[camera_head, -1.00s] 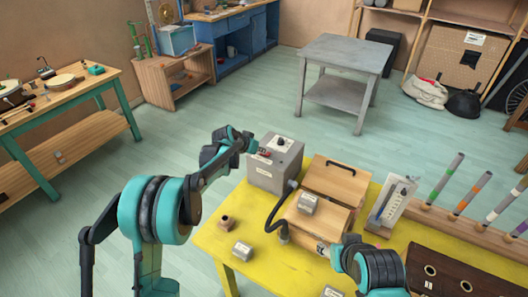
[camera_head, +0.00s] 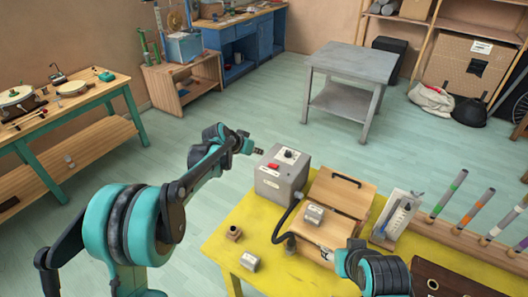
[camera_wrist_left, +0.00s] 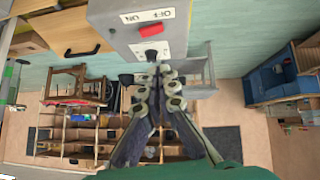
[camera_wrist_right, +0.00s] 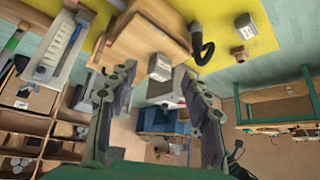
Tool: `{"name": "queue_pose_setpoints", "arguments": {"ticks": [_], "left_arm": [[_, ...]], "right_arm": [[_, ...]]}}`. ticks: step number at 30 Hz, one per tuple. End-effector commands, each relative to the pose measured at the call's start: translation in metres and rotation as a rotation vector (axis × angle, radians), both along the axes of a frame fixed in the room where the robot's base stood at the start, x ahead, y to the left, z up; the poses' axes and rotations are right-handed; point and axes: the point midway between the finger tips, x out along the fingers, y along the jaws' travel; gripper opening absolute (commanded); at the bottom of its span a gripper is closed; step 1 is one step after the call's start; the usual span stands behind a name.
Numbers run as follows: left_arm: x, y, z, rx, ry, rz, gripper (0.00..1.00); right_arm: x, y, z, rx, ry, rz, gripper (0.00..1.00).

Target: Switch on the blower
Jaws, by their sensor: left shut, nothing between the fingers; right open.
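The blower is a grey box (camera_head: 281,175) at the far left corner of the yellow table, with a black hose at its side. On its top are a red switch (camera_head: 272,166) and a dark knob on a white plate (camera_head: 289,154). In the left wrist view the red switch (camera_wrist_left: 149,29) sits beside an OFF/ON label; I cannot tell which way it is tipped. My left gripper (camera_head: 259,150) is shut and empty, just left of the box's top and apart from the switch. My right gripper (camera_wrist_right: 157,80) is open and empty, over the near part of the table.
A wooden box (camera_head: 342,192) with a handle stands right of the blower, with a small grey block (camera_head: 314,214) at its front. Another block (camera_head: 250,261) and a small brown piece (camera_head: 234,233) lie at the table's (camera_head: 215,240) left side. A white gauge stand (camera_head: 397,217) is at right.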

Motion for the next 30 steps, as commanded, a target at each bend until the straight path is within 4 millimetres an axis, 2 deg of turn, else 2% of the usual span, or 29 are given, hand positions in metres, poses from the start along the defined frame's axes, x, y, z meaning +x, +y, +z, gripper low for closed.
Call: {"name": "queue_pose_setpoints", "arguments": {"ticks": [1, 6, 16, 21, 22, 26, 30], "left_arm": [[-0.004, 0.005, 0.007, 0.001, 0.000, 0.001, 0.00], [-0.012, 0.012, 0.016, 0.001, 0.001, 0.001, 0.00], [-0.013, 0.013, 0.017, 0.001, 0.000, 0.001, 0.00], [-0.019, 0.014, 0.022, 0.004, 0.004, 0.006, 0.00], [-0.022, 0.015, 0.024, 0.005, 0.006, 0.010, 0.00], [-0.046, 0.023, 0.041, 0.017, 0.019, 0.039, 0.00], [-0.084, 0.034, 0.063, 0.036, 0.041, 0.086, 0.00]], "right_arm": [[0.000, 0.000, 0.003, 0.000, 0.000, 0.000, 0.49], [0.000, 0.000, 0.006, 0.000, 0.000, 0.000, 0.49], [0.000, 0.000, 0.006, 0.000, 0.000, 0.000, 0.49], [0.006, 0.002, 0.012, -0.001, 0.005, 0.014, 0.04], [0.009, 0.002, 0.015, -0.002, 0.008, 0.020, 0.00], [0.033, 0.008, 0.037, -0.010, 0.028, 0.077, 0.00], [0.073, 0.019, 0.064, -0.021, 0.057, 0.173, 0.00]]}}
